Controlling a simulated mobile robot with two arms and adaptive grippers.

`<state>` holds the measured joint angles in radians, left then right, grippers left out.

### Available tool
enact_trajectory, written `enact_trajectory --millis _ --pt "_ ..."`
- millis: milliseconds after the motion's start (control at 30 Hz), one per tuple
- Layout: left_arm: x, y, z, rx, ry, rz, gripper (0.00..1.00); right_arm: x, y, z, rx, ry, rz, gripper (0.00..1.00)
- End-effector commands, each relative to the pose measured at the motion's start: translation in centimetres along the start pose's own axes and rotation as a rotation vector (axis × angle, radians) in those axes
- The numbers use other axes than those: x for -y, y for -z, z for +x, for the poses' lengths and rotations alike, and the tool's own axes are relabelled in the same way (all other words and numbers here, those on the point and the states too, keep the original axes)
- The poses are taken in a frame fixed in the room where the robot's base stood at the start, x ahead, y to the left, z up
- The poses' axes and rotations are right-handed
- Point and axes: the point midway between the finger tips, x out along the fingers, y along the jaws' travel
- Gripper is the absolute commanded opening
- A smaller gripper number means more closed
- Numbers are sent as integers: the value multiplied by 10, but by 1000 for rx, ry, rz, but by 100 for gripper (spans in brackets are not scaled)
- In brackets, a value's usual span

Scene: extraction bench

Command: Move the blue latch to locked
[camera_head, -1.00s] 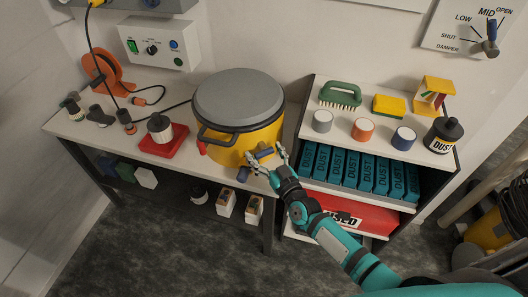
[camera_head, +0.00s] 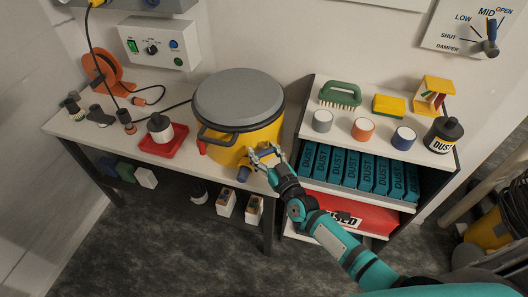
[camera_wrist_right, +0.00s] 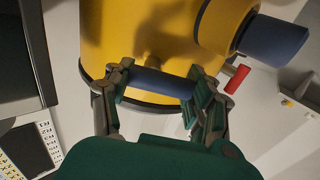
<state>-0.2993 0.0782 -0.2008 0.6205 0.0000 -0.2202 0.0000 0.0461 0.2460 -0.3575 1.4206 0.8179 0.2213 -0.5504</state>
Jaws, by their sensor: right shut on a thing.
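The blue latch (camera_wrist_right: 160,83) is a short blue bar on the side of the yellow drum (camera_wrist_right: 145,35), low near its dark bottom rim in the right wrist view. My right gripper (camera_wrist_right: 158,86) is shut on it, one finger at each end of the bar. In the head view my right gripper (camera_head: 265,152) is at the front right side of the yellow drum (camera_head: 222,152), and its fingers largely hide the latch. The lock marking cannot be made out. My left gripper is not in view.
A blue-ended port (camera_head: 243,174) sticks out of the drum beside my gripper; it also shows in the wrist view (camera_wrist_right: 272,42). A red tab (camera_wrist_right: 237,78) is near it. The shelf unit (camera_head: 310,123) with blue dust boxes (camera_head: 338,166) stands close on the right.

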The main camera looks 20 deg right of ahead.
Motion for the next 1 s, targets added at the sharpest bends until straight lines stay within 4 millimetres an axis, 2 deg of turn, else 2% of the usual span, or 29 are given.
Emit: enact_trajectory --millis 367,1000 --pt "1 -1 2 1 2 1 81 0 1 0 -1 0 165 24" --pt "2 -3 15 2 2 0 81 -4 5 0 0 0 761 24"
